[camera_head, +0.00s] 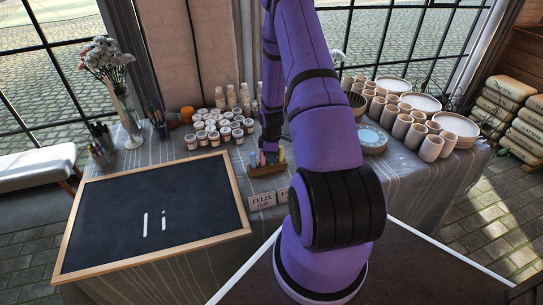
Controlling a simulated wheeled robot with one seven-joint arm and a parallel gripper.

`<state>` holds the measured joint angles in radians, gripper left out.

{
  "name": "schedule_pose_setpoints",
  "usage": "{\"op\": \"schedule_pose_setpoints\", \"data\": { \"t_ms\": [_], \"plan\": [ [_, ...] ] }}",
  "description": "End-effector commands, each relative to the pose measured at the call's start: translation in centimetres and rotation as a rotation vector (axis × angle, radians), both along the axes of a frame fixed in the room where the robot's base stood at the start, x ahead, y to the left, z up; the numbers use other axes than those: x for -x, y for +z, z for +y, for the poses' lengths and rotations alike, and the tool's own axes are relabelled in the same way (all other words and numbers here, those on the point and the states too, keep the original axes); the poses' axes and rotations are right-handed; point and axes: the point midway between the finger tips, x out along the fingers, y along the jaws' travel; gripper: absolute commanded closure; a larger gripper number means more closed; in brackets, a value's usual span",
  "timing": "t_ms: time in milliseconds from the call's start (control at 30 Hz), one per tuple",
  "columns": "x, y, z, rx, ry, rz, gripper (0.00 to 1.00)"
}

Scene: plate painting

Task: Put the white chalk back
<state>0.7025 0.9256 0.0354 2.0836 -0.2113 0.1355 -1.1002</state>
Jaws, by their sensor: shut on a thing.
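My gripper (270,147) is small and dark in the head view, pointing down just above the wooden chalk holder (267,170). It is shut on the white chalk, which is too small and covered to make out clearly. Coloured chalks stand in the holder, among them a blue one (262,158) and a yellow one (281,155). I cannot tell whether the white chalk touches the holder. The blackboard (110,215) lies at the left in a wooden frame, with white strokes like "li" on it.
Several paint jars (215,128) stand behind and left of the holder. Name cards (262,201) stand in front of it. Cups (415,135) and plates (455,124) fill the right of the table. A flower vase (128,120) stands at the back left. My arm hides the table's middle.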

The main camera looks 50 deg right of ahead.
Motion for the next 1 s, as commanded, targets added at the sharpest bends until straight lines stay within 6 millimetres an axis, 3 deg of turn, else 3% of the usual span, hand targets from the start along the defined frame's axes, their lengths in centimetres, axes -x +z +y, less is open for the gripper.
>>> {"op": "schedule_pose_setpoints", "data": {
  "t_ms": [200, 233, 333, 733, 1000],
  "plan": [
    [0.0, -0.6, 0.0, 0.0, 0.0, 0.0, 1.0],
    [0.0, -0.6, 0.0, 0.0, 0.0, 0.0, 0.75],
    [0.0, -0.6, 0.0, -0.001, 0.0, 0.001, 0.54],
    [0.1, -0.1, 0.1, -0.001, 0.0, 0.002, 0.54],
    [0.1, 4.2, 0.0, 0.001, 0.0, -0.002, 0.54]
  ]
}}
